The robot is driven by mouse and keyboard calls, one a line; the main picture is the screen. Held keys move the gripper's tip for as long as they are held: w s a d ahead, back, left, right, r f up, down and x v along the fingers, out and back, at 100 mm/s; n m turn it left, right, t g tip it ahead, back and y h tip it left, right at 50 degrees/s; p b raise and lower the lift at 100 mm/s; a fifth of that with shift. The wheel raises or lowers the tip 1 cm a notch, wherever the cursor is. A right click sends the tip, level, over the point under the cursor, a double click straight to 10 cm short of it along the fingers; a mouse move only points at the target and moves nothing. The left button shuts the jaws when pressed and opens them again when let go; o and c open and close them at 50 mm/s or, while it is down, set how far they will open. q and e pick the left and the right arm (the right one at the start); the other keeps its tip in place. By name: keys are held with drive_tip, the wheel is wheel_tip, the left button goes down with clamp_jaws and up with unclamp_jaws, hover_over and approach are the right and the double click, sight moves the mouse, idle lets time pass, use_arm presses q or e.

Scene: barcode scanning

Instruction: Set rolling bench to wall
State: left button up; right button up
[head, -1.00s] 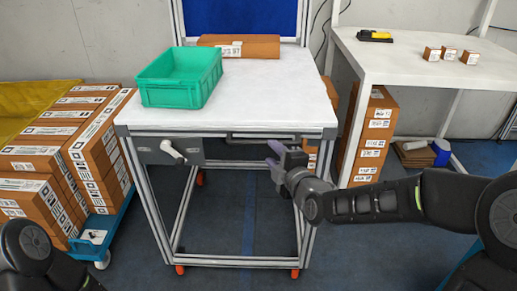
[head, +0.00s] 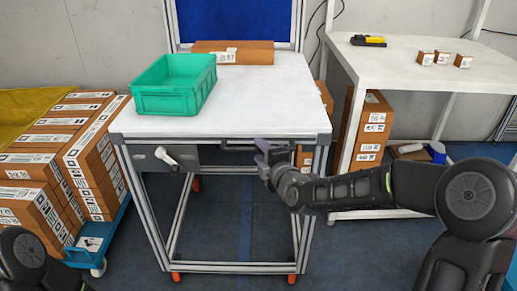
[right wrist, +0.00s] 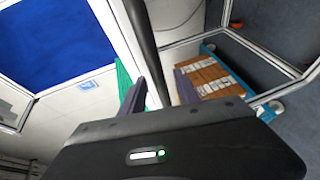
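The rolling bench (head: 240,112) stands ahead in the head view. It has a white top, metal legs, orange-red wheels and a blue panel (head: 235,25) at its back. A dark handle bar (head: 235,148) runs under its front edge. My right gripper (head: 266,154) is at the right part of this bar. In the right wrist view, its two fingers (right wrist: 168,88) stand apart, with a dark bar (right wrist: 139,25) reaching toward the gap; I cannot tell whether they touch it. My left gripper is not in view.
A green crate (head: 175,102) and a brown box (head: 232,53) sit on the bench. A blue cart (head: 108,245) with stacked boxes stands close at left. A white table (head: 430,75) stands at right, with boxes (head: 372,125) under it. A grey wall is behind.

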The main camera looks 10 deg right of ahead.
drive_tip(key=shift+x, duration=0.9)
drive_tip(key=shift+c, duration=0.5)
clamp_jaws()
